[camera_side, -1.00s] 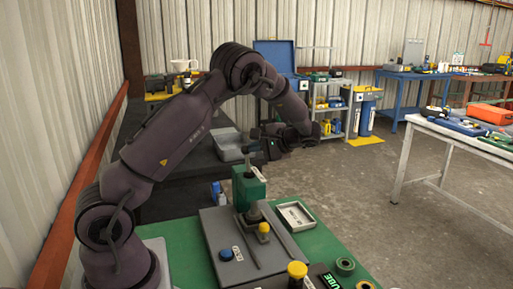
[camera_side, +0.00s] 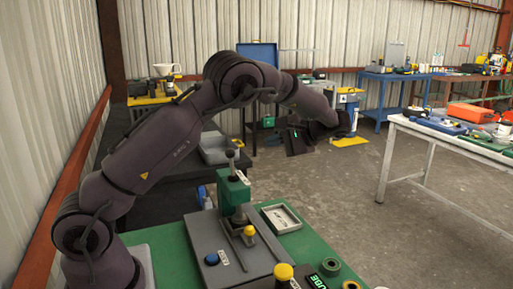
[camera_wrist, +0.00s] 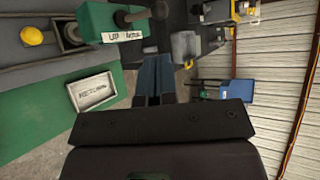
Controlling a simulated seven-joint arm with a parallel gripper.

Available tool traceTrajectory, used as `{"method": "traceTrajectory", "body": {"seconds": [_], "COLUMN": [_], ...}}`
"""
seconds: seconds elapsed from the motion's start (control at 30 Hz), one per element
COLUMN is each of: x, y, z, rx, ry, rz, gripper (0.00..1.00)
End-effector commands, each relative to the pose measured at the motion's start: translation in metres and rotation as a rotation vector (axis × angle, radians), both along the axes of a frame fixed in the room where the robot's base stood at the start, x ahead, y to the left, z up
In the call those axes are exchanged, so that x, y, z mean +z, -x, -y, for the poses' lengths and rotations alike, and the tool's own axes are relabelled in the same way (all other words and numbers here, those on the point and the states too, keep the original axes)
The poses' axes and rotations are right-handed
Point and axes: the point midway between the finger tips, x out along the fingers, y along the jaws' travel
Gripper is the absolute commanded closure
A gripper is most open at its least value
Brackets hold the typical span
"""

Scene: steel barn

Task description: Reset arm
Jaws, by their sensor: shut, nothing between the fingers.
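My gripper (camera_side: 292,142) hangs in the air in the side view, above and to the right of the green press (camera_side: 233,190) on the green-topped bench. In the wrist view its two blue-grey fingers (camera_wrist: 155,76) lie together, with nothing seen between them. The gripper is apart from the press and from the labelled metal tray (camera_side: 281,218). The press (camera_wrist: 98,22) and tray (camera_wrist: 92,89) also show at the left of the wrist view. The fingertips are hard to make out in the side view.
A grey plate with a blue button (camera_side: 211,259) lies under the press. A yellow-topped item (camera_side: 284,272) and a green ring (camera_side: 330,266) sit at the bench's front. A grey bin (camera_side: 214,150) stands behind. Open concrete floor lies right of the bench.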

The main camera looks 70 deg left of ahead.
Motion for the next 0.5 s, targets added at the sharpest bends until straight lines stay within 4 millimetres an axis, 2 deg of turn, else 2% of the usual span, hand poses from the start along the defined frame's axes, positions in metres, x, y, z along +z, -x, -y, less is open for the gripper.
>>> {"method": "traceTrajectory", "body": {"seconds": [0.13, 0.37, 0.43, 0.5], "x": [0.008, 0.009, 0.001, -0.019], "y": [-0.01, -0.015, -0.017, -0.012], "z": [0.012, 0.016, 0.016, 0.019], "rx": [-0.002, -0.015, -0.039, -0.062], "ry": [-0.001, 0.009, 0.049, 0.117], "rz": [-0.001, -0.002, 0.003, -0.013], "gripper": [1.0, 1.0, 1.0, 1.0]}}
